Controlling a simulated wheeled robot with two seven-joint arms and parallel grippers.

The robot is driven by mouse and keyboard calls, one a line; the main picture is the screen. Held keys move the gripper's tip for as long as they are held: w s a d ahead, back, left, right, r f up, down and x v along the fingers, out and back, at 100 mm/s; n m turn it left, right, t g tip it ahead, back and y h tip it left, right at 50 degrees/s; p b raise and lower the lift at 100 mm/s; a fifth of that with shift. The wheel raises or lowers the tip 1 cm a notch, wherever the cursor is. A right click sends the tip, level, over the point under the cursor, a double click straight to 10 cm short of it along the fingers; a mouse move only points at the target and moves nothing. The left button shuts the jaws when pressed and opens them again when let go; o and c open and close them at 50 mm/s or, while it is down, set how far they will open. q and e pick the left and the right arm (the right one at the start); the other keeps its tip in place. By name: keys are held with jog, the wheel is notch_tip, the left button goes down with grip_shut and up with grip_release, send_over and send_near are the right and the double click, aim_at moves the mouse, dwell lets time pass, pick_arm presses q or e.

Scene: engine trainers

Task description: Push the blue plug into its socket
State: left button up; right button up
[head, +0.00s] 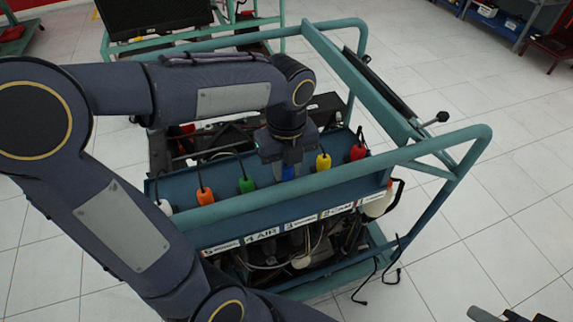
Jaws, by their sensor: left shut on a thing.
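The blue plug (288,172) stands in the row of coloured plugs on the blue panel (228,196) of the engine trainer. My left gripper (286,164) points down over it and is shut on it. The fingers and the wrist hide the upper part of the plug. The socket is hidden below it, so I cannot tell how deep the plug sits. Dark parts of what looks like my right gripper (510,316) show at the bottom right edge, far from the panel. They are cut off, so its jaw state is unclear.
Green (247,184) and yellow (323,162) plugs flank the blue one. Orange (205,196), red (357,152) and white (164,207) plugs stand further out, with dark leads. The teal frame rail (430,148) runs in front of the panel.

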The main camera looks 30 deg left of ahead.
pick_arm(q)
jog(key=shift+f+b, duration=0.3)
jog(key=shift+f, duration=0.3)
dwell(0.5)
jog(key=o, duration=1.1)
notch_tip(320, 180, up, 8)
jog(key=shift+f+p, duration=0.1)
jog(key=shift+p, duration=0.35)
